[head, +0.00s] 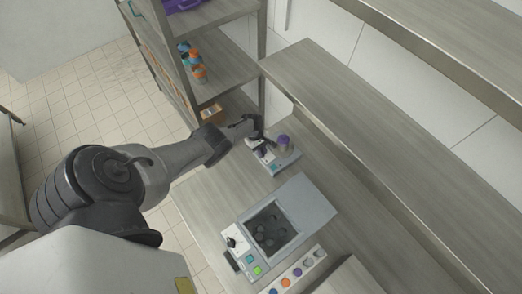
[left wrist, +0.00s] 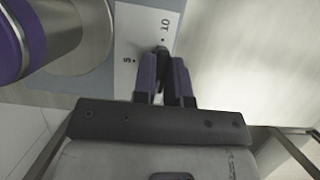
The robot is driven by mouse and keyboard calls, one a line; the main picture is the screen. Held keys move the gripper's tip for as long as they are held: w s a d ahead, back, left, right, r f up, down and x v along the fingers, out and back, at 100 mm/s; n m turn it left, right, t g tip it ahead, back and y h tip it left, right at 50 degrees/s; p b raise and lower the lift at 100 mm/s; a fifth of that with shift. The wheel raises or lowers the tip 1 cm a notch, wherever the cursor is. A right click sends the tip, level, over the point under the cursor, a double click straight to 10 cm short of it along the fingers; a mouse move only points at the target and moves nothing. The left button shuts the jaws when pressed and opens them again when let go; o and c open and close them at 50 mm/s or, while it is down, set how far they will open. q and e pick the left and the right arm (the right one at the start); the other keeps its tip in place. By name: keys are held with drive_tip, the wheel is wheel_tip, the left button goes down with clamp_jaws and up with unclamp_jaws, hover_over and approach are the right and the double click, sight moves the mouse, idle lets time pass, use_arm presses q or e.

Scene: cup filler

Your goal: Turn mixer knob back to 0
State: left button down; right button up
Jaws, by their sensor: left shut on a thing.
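The mixer (head: 283,163) stands on the table in the head view, a small light base with a purple-topped cylinder (head: 284,143) on it. In the left wrist view its white dial panel (left wrist: 128,45) shows the marks 5 and 10. The dark mixer knob (left wrist: 162,50) sits beside these marks, mostly hidden by my fingers. My left gripper (head: 256,141) reaches the mixer from the left. In the left wrist view its fingers (left wrist: 164,70) are shut on the knob. The knob's exact pointer direction and the 0 mark are hidden. My right gripper is not in view.
A grey machine (head: 308,205) with a dark open chamber and coloured buttons stands nearer on the table. A strip with several coloured round parts (head: 296,272) lies in front of it. A shelf rack (head: 225,68) stands behind my arm. A long raised shelf (head: 350,130) runs along the right.

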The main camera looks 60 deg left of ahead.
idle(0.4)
use_arm(q)
drive_tip(key=c, duration=1.2)
unclamp_jaws()
drive_tip(key=shift+o, duration=0.2)
drive_tip(key=shift+a+r, duration=0.15)
drive_tip(key=shift+r, duration=0.1)
drive_tip(key=p+v, duration=0.5)
drive_tip(key=v, duration=0.8)
drive_tip(key=shift+p, duration=0.4)
drive_tip(key=shift+a+r, duration=0.1)
drive_tip(key=shift+r, duration=0.05)
